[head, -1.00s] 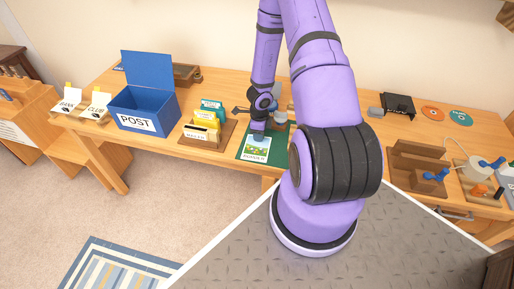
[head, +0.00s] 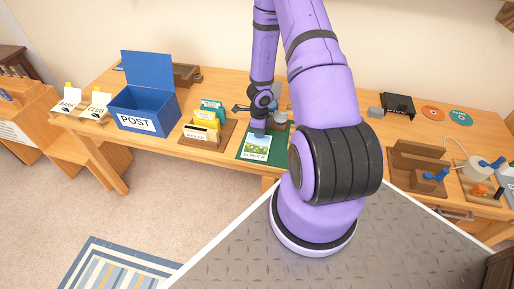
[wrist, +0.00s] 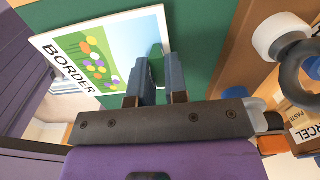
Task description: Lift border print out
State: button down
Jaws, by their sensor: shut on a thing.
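The border print (head: 256,146) is a white-edged card with a picture of coloured flowers on green and the word BORDER. It shows large in the wrist view (wrist: 95,62). My gripper (wrist: 155,62) is shut at the print's edge, with a small green piece visible between its fingertips. In the head view my gripper (head: 259,128) is at the print's far edge. The print is over the dark green mat (head: 279,150); whether it touches the mat I cannot tell.
Left of the mat stand a wooden tray (head: 190,139) with yellow and teal cards and a blue POST box (head: 143,102). Behind my arm, to the right, are a black holder (head: 398,104), two round discs and a wooden rack (head: 415,170). Floor lies in front of the table.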

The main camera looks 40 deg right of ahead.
jog(key=shift+r, duration=0.35)
jog(key=shift+r, duration=1.7)
